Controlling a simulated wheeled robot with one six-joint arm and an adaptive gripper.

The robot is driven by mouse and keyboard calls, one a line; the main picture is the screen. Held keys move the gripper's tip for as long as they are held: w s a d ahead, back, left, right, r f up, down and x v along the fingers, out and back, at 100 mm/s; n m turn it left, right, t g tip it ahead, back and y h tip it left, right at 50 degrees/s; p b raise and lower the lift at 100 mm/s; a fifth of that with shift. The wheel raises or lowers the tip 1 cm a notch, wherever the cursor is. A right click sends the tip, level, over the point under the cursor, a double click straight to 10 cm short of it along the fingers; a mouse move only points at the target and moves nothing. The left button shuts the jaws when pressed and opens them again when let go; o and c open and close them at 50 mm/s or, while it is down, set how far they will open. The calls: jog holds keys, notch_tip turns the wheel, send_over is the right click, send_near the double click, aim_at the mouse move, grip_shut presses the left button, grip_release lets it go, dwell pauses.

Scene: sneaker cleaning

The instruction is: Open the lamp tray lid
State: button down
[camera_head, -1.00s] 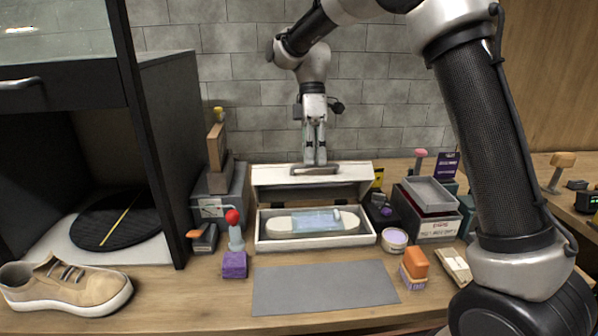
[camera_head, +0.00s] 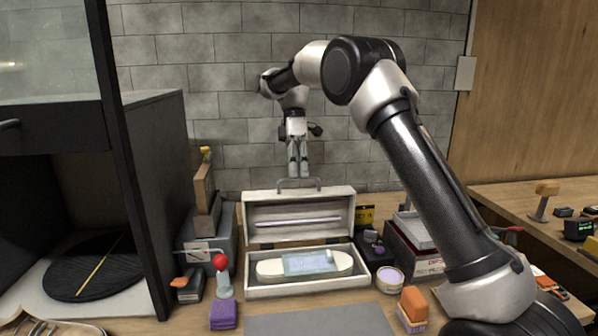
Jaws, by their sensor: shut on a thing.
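The lamp tray (camera_head: 253,293) is a white box on the workbench, holding a pale oblong piece with a light blue panel (camera_head: 311,264). Its lid (camera_head: 252,218) stands up nearly vertical at the back edge of the tray. The lid's inner side faces me, with a thin pale tube (camera_head: 298,222) across it. A grey handle (camera_head: 318,184) sticks up at the lid's top edge. My gripper (camera_head: 298,175) points down from above and is shut on the handle; the exact grip is small in view.
A red-topped stand (camera_head: 222,276) and purple block (camera_head: 223,315) are left of the tray. A round tub (camera_head: 389,278), orange-topped brush (camera_head: 413,305) and stacked boxes (camera_head: 425,262) are on the right. A grey mat (camera_head: 320,322) lies in front; a brick wall is behind.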

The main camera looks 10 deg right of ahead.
jog(key=shift+f, duration=1.05)
jog(key=c, duration=1.3)
grip_release()
jog(key=shift+w+f, duration=0.1)
jog(key=shift+o, duration=0.2)
